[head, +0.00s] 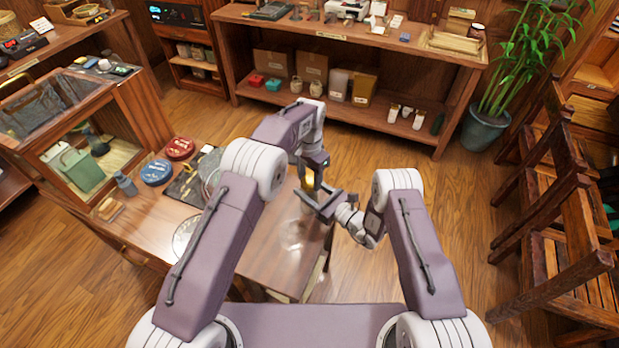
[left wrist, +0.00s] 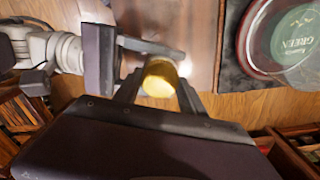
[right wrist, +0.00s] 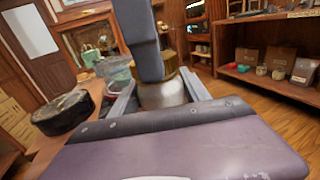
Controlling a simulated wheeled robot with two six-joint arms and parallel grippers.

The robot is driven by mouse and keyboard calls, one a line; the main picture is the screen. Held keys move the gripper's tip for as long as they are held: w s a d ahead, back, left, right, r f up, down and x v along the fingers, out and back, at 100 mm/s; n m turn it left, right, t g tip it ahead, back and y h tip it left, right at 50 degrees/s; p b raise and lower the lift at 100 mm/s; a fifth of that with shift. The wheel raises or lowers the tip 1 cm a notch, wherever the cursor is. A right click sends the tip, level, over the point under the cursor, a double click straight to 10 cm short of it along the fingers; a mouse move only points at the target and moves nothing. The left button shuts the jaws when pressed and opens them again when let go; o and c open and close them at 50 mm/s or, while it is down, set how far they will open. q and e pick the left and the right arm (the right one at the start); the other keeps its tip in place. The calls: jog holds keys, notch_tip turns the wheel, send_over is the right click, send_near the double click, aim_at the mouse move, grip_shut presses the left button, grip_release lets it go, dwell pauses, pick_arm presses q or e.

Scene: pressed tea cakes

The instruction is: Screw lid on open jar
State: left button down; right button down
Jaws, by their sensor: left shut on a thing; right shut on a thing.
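The gold lid (left wrist: 160,80) is between the fingers of my left gripper (left wrist: 158,97), which is shut on it. The lid also shows as a small gold patch in the head view (head: 310,178). The open jar (right wrist: 162,95), pale and shiny, is between the fingers of my right gripper (right wrist: 160,96), which is shut on it. In the right wrist view a gold band shows right above the jar, partly behind my left gripper's grey finger. I cannot tell whether lid and jar touch. Both grippers meet above the table's right edge in the head view.
The wooden table (head: 270,262) holds a blue tin (head: 156,172), a red tin (head: 179,148) and a grey bottle (head: 125,183). A glass display case (head: 75,140) stands behind at left. A round dark object (right wrist: 62,112) sits near the table's edge.

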pick_arm(q)
jog(key=m, duration=0.6)
jog(key=shift+m, duration=0.4)
jog(key=m, duration=0.6)
jog(key=c, duration=0.7)
grip_release()
jog(key=shift+o, duration=0.2)
jog(key=shift+r, duration=2.25)
jog(key=shift+c, duration=0.3)
